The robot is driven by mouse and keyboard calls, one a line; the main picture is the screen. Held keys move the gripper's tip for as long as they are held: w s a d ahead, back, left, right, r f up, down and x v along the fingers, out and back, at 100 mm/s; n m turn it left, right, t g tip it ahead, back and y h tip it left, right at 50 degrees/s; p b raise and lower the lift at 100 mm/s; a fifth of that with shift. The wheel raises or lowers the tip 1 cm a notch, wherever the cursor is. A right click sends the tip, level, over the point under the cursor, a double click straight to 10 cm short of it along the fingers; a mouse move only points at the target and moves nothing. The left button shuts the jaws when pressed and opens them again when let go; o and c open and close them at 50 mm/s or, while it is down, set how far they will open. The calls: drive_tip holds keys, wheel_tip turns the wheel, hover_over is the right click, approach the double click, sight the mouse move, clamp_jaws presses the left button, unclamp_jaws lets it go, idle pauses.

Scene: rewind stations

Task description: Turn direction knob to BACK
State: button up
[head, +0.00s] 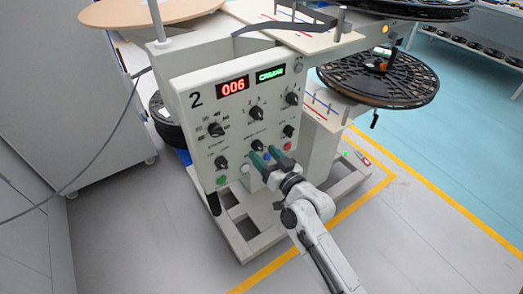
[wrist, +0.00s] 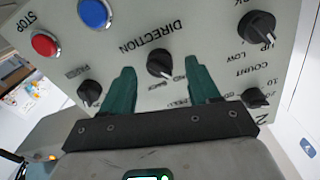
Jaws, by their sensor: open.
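The direction knob is a black rotary knob (wrist: 160,64) on the grey panel, seen upside down in the wrist view beside the word DIRECTION. In the head view the knob (head: 257,145) sits in the panel's lower middle, just above my fingertips. My gripper (wrist: 159,66) is open, with one dark green finger on each side of the knob. I see gaps between both fingers and the knob in the wrist view. My gripper also shows in the head view (head: 266,156). Small position labels by the knob are partly covered by the right finger and too blurred to read fully.
The control panel (head: 196,82) carries other black knobs, a red stop button (wrist: 45,44), a blue button (wrist: 95,13) and a green button (head: 221,180). A black reel (head: 385,78) stands out at the right. Clear floor (head: 420,230) lies to the right.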

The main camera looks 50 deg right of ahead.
drive_tip(key=shift+x, duration=1)
drive_tip(key=c, duration=1)
drive_tip(key=shift+c, duration=0.2)
drive_tip(key=m+p, duration=0.2)
drive_tip(key=m, duration=0.4)
drive_tip(key=shift+m, duration=0.3)
drive_tip(key=m+p, duration=0.1)
drive_tip(key=m, duration=0.4)
drive_tip(key=shift+m, duration=0.3)
